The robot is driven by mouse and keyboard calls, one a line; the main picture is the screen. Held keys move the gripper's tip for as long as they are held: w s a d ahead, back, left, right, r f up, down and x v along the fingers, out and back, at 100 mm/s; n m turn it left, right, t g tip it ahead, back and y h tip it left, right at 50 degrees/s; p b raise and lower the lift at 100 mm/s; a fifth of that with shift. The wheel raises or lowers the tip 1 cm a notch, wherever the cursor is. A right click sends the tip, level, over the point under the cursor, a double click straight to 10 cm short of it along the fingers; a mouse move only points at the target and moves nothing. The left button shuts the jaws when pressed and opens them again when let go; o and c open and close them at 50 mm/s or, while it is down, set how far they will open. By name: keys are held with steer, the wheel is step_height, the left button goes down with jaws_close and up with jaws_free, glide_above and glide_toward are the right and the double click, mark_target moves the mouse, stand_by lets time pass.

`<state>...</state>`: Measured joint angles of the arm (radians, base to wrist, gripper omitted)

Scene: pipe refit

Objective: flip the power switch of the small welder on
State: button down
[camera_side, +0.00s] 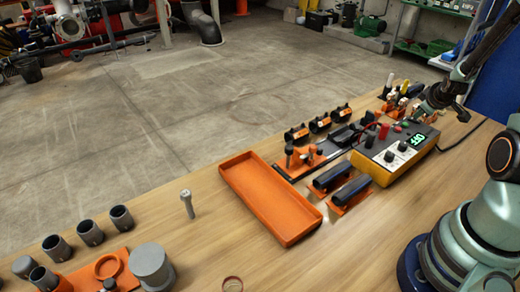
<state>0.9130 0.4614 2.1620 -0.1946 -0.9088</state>
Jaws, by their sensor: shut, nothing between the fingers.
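The small welder (369,164) is a black-topped box with yellow-orange sides on the right part of the wooden table. Its top has two knobs, red and dark plugs, and a lit green display (418,139) that appears to read OFF. My gripper (424,109) is shut and empty, pointing down at the welder's far right end. The power switch cannot be made out clearly; my gripper may hide it. I cannot tell whether the fingertips touch the welder.
An empty orange tray (258,174) lies left of the welder. Black rollers on orange mounts (350,192) and an orange clamp fixture (302,160) stand close by. Grey pipe pieces (90,233) sit at the front left. A cable (462,138) runs right.

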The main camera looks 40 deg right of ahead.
mark_target(415, 121)
steer(key=shift+s+f, duration=0.15)
steer(key=shift+f, duration=0.4)
stand_by(1.0)
steer(key=shift+r, duration=0.15)
steer(key=shift+a+r, duration=0.2)
steer(key=shift+r, duration=0.1)
steer(key=shift+r, duration=0.15)
steer(key=shift+w+r, duration=0.2)
steer(key=shift+r, duration=1.05)
steer(key=shift+w+r, duration=0.2)
steer(key=shift+r, duration=1)
